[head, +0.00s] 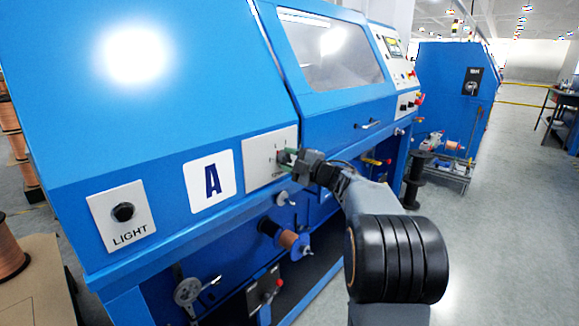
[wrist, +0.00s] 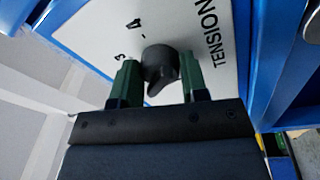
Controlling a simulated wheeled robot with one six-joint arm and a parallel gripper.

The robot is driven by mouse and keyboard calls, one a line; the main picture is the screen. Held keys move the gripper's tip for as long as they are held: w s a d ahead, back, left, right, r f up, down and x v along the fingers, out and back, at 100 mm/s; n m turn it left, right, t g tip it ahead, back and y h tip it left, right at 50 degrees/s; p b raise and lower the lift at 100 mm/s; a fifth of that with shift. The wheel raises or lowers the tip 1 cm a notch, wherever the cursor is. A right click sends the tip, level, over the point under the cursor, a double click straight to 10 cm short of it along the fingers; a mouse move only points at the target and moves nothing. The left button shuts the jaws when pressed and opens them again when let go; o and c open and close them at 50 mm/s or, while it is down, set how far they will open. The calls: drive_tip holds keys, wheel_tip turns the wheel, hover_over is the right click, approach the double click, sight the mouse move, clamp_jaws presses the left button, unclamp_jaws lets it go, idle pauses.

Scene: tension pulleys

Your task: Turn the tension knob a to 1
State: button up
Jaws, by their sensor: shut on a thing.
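The black tension knob (wrist: 160,63) sits on a white plate (wrist: 190,25) marked TENSION on the blue machine labelled A. In the wrist view the numbers 3 and 4 show beside it; other marks are out of view or hidden. The narrow end of the knob points down between my fingers. My gripper (wrist: 160,80) has a green finger on each side of the knob and is shut on it. In the head view my gripper (head: 288,158) reaches the plate (head: 258,175) from the right and covers much of the knob.
A LIGHT knob (head: 123,212) is at the left on the same panel. A spool with copper wire (head: 290,240) and a grey wheel (head: 188,292) stick out below. A dark spool stand (head: 415,180) is on the right. The grey floor (head: 510,200) is clear at the right.

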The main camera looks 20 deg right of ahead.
drive_tip(key=n+b, duration=0.2)
drive_tip(key=n, duration=0.4)
drive_tip(key=shift+g+b, duration=0.3)
drive_tip(key=shift+g, duration=0.1)
drive_tip(key=shift+r+n+g+b, duration=0.15)
drive_tip(key=shift+n+b, duration=0.3)
drive_tip(key=shift+n, duration=0.7)
drive_tip(key=shift+n+g+b, duration=0.25)
drive_tip(key=shift+n+b, duration=0.2)
drive_tip(key=shift+n, duration=1)
drive_tip(key=o, duration=0.9)
drive_tip(key=shift+d, duration=0.1)
drive_tip(key=p+v, duration=0.2)
drive_tip(key=v, duration=1.1)
drive_tip(key=shift+s+d, duration=0.2)
drive_tip(key=shift+s, duration=0.1)
drive_tip(key=shift+r, duration=0.1)
